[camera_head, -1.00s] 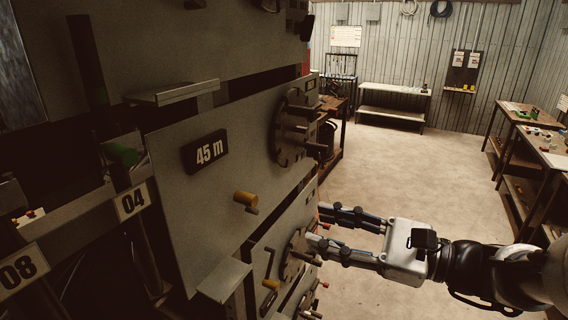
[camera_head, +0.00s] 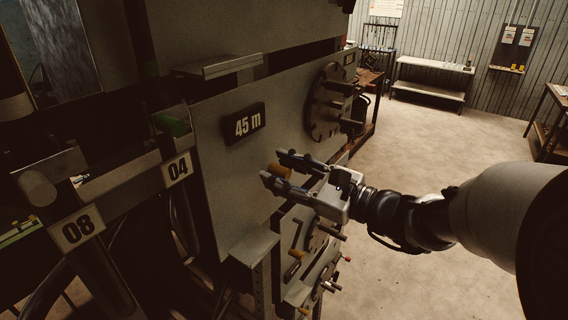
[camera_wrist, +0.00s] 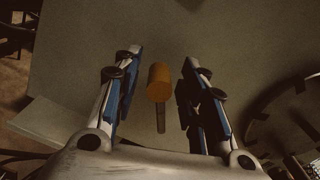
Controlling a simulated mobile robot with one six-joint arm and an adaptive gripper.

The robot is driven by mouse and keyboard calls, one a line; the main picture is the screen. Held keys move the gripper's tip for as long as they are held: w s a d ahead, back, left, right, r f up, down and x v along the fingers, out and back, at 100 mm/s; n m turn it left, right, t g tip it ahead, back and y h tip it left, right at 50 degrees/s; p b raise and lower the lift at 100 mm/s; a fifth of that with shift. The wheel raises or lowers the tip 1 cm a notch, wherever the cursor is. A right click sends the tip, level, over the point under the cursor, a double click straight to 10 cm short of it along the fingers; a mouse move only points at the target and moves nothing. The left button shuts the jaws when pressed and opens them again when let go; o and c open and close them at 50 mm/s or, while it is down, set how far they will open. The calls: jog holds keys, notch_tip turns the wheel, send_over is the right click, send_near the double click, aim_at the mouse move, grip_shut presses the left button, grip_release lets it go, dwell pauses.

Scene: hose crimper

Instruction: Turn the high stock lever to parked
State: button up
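My gripper (camera_head: 270,167) is open around the knob, with a gap on both sides. I cannot tell how deep the knob sits between the fingers. The fingers and the knob's base partly hide each other in the head view.
A round notched plate with pegs (camera_head: 326,103) stands right of the label. Lower down is another panel with more yellow handles (camera_head: 292,271) and pegs. A flat bracket (camera_head: 254,247) juts out below. Clear floor (camera_head: 440,140) lies to the right.

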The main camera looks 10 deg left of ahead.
jog(key=shift+w+a, duration=0.2)
jog(key=shift+a, duration=0.3)
grip_shut()
dwell(0.5)
